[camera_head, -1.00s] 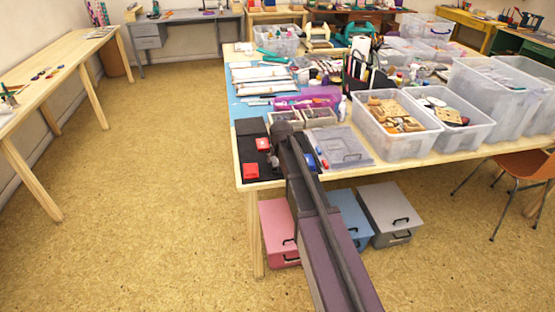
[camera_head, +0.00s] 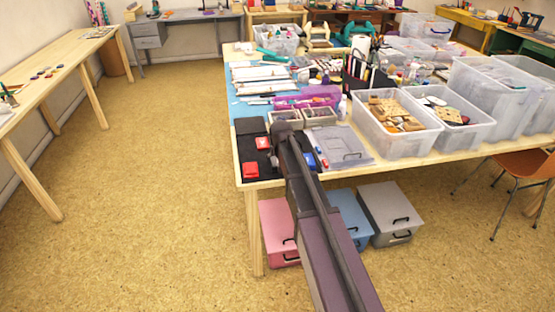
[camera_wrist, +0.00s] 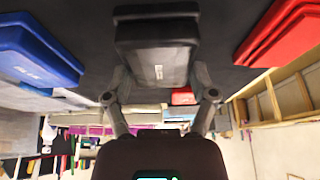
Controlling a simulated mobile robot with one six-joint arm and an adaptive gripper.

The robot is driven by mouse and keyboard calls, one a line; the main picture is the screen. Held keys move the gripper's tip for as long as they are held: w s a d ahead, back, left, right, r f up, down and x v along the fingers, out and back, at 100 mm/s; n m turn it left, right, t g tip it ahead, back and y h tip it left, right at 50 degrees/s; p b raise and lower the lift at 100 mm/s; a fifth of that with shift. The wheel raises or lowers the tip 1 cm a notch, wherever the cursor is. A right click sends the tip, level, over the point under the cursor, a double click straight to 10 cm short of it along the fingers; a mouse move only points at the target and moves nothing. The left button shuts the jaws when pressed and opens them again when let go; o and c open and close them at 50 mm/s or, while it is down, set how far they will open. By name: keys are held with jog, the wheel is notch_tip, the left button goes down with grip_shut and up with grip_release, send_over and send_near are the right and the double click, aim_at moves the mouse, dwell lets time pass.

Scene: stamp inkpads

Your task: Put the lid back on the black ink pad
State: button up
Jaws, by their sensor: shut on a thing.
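In the wrist view my gripper (camera_wrist: 159,80) is shut on a black block-shaped piece with a small pale label, which looks like the black ink pad lid (camera_wrist: 158,62). Another black part (camera_wrist: 155,11) with a grey edge lies right beyond it, probably the black ink pad's base. I cannot tell whether the two touch. A dark mat (camera_wrist: 95,12) lies behind them. In the head view my arm covers the gripper and the black pad above the dark mat (camera_head: 245,151) at the table's near left corner.
A blue pad (camera_wrist: 35,55) and a red pad (camera_wrist: 283,30) flank the held piece. In the head view, red pads (camera_head: 263,144) (camera_head: 251,170) lie left of my arm. A grey folder (camera_head: 343,148) and clear bins (camera_head: 400,143) stand right; small trays (camera_head: 319,116) lie behind.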

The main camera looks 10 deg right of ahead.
dwell(0.4)
jog(key=o, duration=0.7)
jog(key=shift+r+p, duration=3.45)
jog(key=shift+p, duration=0.05)
grip_shut()
